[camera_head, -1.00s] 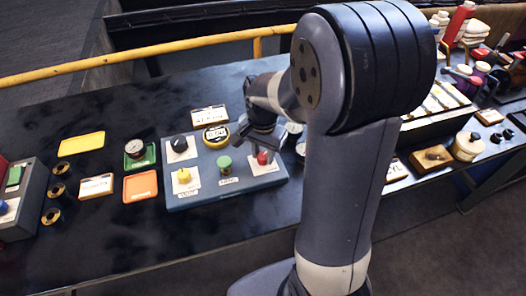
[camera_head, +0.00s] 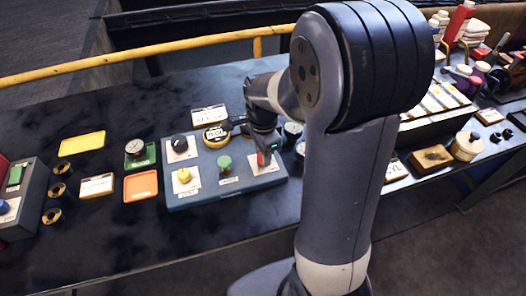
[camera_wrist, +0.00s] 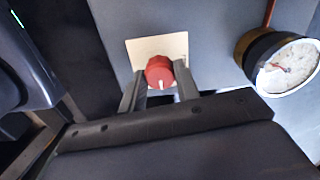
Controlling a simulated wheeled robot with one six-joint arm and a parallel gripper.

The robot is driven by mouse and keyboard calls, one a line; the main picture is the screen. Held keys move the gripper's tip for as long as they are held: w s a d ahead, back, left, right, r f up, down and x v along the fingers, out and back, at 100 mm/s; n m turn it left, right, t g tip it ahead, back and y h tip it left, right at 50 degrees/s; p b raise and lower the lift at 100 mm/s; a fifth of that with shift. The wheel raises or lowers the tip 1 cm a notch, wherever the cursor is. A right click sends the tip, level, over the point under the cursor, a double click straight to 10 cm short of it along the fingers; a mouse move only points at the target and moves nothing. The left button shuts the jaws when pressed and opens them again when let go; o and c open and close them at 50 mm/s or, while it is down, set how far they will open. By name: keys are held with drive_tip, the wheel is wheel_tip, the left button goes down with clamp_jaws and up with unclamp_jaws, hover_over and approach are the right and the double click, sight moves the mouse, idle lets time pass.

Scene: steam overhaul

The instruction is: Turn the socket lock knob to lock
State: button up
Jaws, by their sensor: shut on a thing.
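The grey control panel (camera_head: 205,193) lies on the dark bench and carries black (camera_head: 179,143), yellow (camera_head: 184,175) and green (camera_head: 225,162) knobs, plus a red one at its right. The labels are too small to read, so I cannot tell by name which is the socket lock knob. In the wrist view the red knob (camera_wrist: 160,72) has a white pointer mark and sits on a cream plate (camera_wrist: 138,50). My gripper (camera_wrist: 159,79) is shut on this red knob, one finger at each side.
A round dial (camera_wrist: 286,66) stands beside the knob in the wrist view. A yellow-rimmed dial (camera_head: 216,135) sits at the panel's back edge. Orange (camera_head: 140,186) and yellow (camera_head: 82,143) trays lie to the left. The bench front is clear.

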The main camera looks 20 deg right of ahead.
idle(0.4)
drive_tip(key=o, duration=1)
drive_tip(key=shift+c, duration=0.2)
wheel_tip(320, 180, up, 11)
drive_tip(key=shift+f, duration=0.15)
wheel_tip(320, 180, down, 11)
drive_tip(key=shift+r, duration=0.1)
idle(0.5)
